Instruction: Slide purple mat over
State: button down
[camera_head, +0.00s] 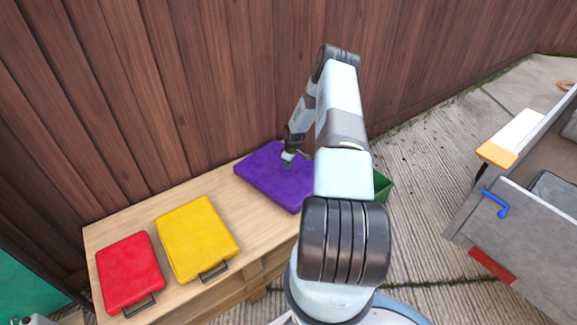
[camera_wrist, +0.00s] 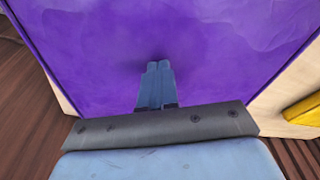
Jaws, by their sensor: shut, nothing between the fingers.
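The purple mat (camera_head: 266,183) lies flat on the right part of the wooden table (camera_head: 130,222). Its right part is hidden behind my arm. My gripper (camera_head: 289,156) is shut and points down over the mat, close to its surface. In the wrist view the fingertips (camera_wrist: 158,66) are together with nothing between them, and the purple mat (camera_wrist: 215,45) fills most of the picture. A dark patch shows on the mat at the fingertips. I cannot tell for sure whether they touch it.
A yellow mat (camera_head: 197,238) and a red mat (camera_head: 130,272), each with a dark handle, lie on the table to the left. A wooden fence (camera_head: 190,80) stands behind. A green container (camera_head: 382,185) is partly hidden behind my arm. A grey cart (camera_head: 535,240) stands at the right.

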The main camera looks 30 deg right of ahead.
aim_at(296, 173)
jog(key=shift+s+f, duration=0.35)
jog(key=shift+f, duration=0.1)
jog(key=shift+s+d+f, duration=0.1)
jog(key=shift+s+d, duration=0.25)
jog(key=shift+s, duration=0.3)
jog(key=shift+s+d+r, duration=0.1)
jog(key=shift+s+d, duration=0.3)
jog(key=shift+s, duration=0.3)
jog(key=shift+s+d+f, duration=0.1)
jog(key=shift+s+d, duration=0.25)
jog(key=shift+s, duration=0.3)
jog(key=shift+w+r, duration=0.2)
jog(key=shift+r, duration=0.5)
jog(key=s+d, duration=0.2)
jog(key=s, duration=0.1)
jog(key=s+d, duration=0.2)
jog(key=s, duration=0.1)
jog(key=s+d, duration=0.2)
jog(key=s, duration=0.2)
jog(key=shift+d+r, duration=0.15)
jog(key=shift+d, duration=0.15)
